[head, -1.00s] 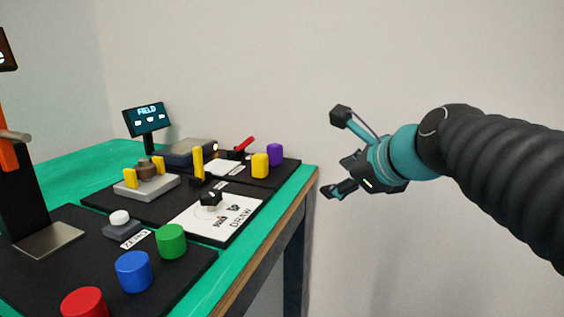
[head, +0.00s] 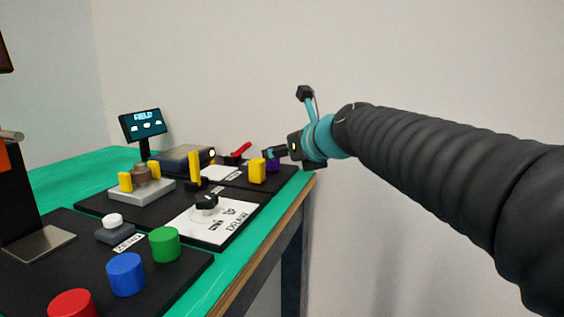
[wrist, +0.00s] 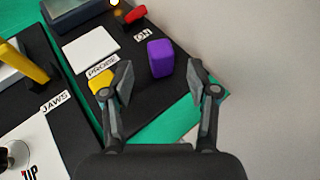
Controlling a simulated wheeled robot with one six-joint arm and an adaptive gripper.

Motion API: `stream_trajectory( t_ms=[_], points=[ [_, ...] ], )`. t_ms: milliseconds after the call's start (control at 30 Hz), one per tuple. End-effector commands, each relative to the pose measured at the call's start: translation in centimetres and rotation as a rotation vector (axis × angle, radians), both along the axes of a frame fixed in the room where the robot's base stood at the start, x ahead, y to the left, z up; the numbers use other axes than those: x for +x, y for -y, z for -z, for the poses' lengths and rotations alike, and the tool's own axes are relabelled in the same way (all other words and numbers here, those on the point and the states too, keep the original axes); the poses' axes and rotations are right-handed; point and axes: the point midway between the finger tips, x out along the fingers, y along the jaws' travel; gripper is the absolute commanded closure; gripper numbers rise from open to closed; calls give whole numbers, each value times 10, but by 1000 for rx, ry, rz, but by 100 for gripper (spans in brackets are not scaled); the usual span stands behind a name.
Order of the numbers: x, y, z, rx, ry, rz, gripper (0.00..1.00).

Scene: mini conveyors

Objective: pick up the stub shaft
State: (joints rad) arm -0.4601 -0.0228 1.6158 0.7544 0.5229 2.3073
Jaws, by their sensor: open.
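My gripper (head: 278,152) is open at the far right corner of the bench, close to a purple block (head: 271,166). In the wrist view the purple block (wrist: 160,58) stands upright between the open fingers (wrist: 161,82), touching neither. A yellow block (head: 257,171) stands beside it; in the wrist view it (wrist: 100,82) is partly hidden by the left finger. A brown stepped piece (head: 146,172) sits between yellow jaws on a grey fixture. No part is labelled as the stub shaft, so I cannot tell which one it is.
Red (head: 72,304), blue (head: 126,274) and green (head: 164,244) cylinders stand along the near panel. A black knob (head: 206,202) is on a white plate. A display (head: 142,125) and a red lever (head: 240,149) stand behind. The bench edge (head: 262,247) is at the right.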

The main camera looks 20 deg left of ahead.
Motion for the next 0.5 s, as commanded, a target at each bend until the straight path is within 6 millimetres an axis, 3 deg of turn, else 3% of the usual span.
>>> stream_trajectory(
  t_ms=[500],
  points=[
    [33,-36,19,-1,1,0,41]
  ],
)
